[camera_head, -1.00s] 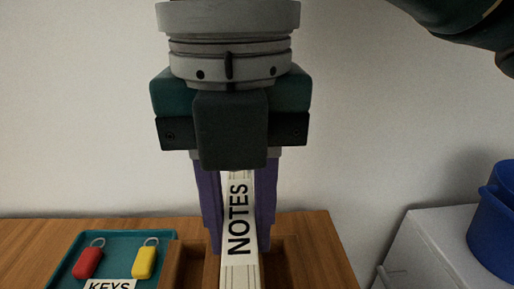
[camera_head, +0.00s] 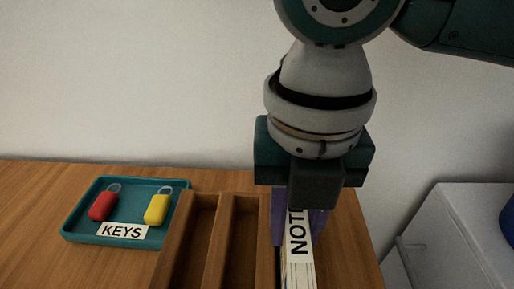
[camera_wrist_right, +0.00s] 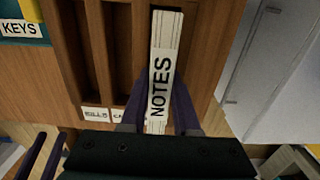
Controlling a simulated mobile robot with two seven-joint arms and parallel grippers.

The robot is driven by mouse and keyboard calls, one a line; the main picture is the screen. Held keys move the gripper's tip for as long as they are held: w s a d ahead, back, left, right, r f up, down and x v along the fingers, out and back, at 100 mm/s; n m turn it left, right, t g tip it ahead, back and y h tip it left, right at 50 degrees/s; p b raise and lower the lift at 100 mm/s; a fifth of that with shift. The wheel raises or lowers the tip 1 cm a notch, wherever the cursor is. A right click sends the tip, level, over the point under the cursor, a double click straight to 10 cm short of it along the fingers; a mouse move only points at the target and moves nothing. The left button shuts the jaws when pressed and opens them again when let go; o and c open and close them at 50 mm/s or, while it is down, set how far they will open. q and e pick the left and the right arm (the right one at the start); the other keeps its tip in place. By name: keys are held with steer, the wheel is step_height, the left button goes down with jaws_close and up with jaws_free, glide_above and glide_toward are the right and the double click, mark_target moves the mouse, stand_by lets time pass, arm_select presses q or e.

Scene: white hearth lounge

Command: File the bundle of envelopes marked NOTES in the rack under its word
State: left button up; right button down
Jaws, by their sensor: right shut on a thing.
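The bundle of envelopes marked NOTES (camera_head: 299,262) is a pale upright stack with a white word band. My right gripper (camera_head: 301,228) is shut on it, one purple finger on each side. The bundle also shows in the right wrist view (camera_wrist_right: 161,82). The wooden rack (camera_head: 223,196) has long slots. The bundle is over or in its rightmost visible slot; how deep, I cannot tell. Rack labels read BILLS (camera_wrist_right: 96,114) and one starting "CA" (camera_wrist_right: 121,115); any label behind the bundle is hidden. My left gripper (camera_wrist_right: 43,156) shows at the wrist view's lower left, fingers apart.
A teal tray (camera_head: 77,226) labelled KEYS holds a red and a yellow key tag, left of the rack on the wooden table (camera_head: 30,200). A white cabinet (camera_head: 450,225) with a blue container (camera_head: 508,222) stands at the right, beyond a gap.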

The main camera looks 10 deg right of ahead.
arm_select(q)
steer(key=shift+d, duration=0.1)
arm_select(e)
steer(key=c, duration=0.6)
jaws_free()
steer(key=shift+f, duration=0.1)
steer(key=shift+c, duration=0.2)
arm_select(q)
step_height(320, 180, up, 2)
steer(key=shift+r+p, duration=0.25)
steer(key=shift+p, duration=0.95)
arm_select(e)
step_height(320, 180, up, 12)
steer(key=shift+r, duration=0.2)
